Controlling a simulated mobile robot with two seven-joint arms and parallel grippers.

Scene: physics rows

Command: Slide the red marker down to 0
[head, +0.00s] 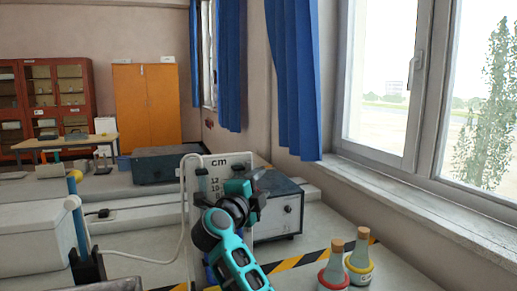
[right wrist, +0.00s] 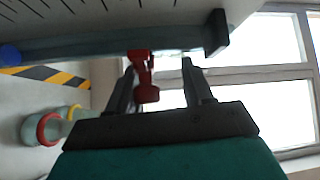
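The white scale board (head: 218,161) marked "cm" stands upright in the head view, and its lower numbers are hidden behind my right arm. My right gripper (head: 252,190) is in front of the board's right part. In the right wrist view, the red marker (right wrist: 143,72) sits on a grey-blue rail (right wrist: 85,45) beside the scale ticks. The open fingers of my right gripper (right wrist: 158,82) are on either side of the marker's handle. The handle is close to the left finger, with a clear gap to the right finger. The marker is hidden in the head view. My left gripper is not in view.
A black stop (right wrist: 216,33) is at one end of the rail and a blue part (right wrist: 10,55) at the other. Two corked flasks (head: 334,272) (head: 359,262) stand right of my arm. A dark box (head: 278,210) is behind the board. A white cable (head: 184,215) hangs at its left.

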